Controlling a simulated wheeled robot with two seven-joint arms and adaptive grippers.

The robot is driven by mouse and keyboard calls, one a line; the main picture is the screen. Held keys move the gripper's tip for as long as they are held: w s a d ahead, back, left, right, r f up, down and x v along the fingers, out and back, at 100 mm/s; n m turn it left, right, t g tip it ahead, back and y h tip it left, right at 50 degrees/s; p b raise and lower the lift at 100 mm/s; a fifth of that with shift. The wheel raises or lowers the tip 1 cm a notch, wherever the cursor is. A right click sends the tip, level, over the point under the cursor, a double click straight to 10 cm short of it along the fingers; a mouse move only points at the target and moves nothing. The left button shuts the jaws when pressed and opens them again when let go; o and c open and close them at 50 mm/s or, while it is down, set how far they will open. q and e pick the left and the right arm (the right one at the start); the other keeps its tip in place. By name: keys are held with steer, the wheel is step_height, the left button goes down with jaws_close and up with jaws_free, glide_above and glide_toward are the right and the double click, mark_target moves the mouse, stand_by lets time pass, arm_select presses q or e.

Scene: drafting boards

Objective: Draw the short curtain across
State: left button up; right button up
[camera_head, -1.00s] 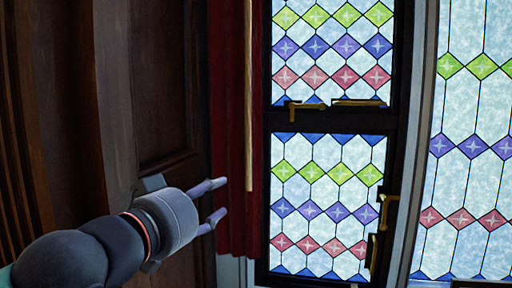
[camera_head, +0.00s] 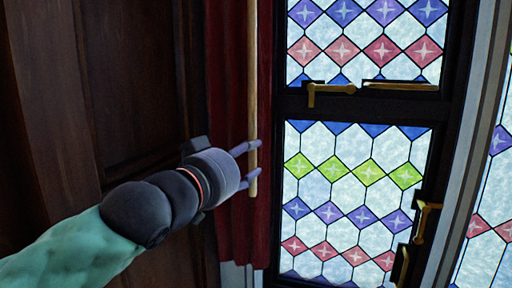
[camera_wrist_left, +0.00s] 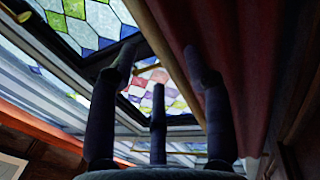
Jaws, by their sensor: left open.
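The short curtain (camera_head: 231,90) is dark red and hangs gathered in folds at the left side of the stained-glass window. A pale wooden rod (camera_head: 252,70) hangs upright in front of it, its lower end near my left gripper (camera_head: 256,163). My left gripper is open, its fingertips reaching the rod's lower part. In the left wrist view the curtain (camera_wrist_left: 245,50) fills the right side, and the rod (camera_wrist_left: 150,28) slants down toward the space between the fingers. I cannot tell whether any finger touches the rod. My right gripper is not in view.
The leaded window (camera_head: 355,185) has dark frames with brass latches (camera_head: 328,90) and a brass handle (camera_head: 426,215) at its right. Dark wood panelling (camera_head: 90,90) stands at the left. Another coloured pane (camera_head: 490,200) is at the far right.

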mark_target(253, 154)
arm_select(q)
steer(key=shift+p+x, duration=0.45)
steer(key=shift+x, duration=1.7)
steer(key=shift+s, duration=0.15)
steer(key=shift+a+r, duration=0.1)
steer(key=c, duration=0.3)
jaws_close()
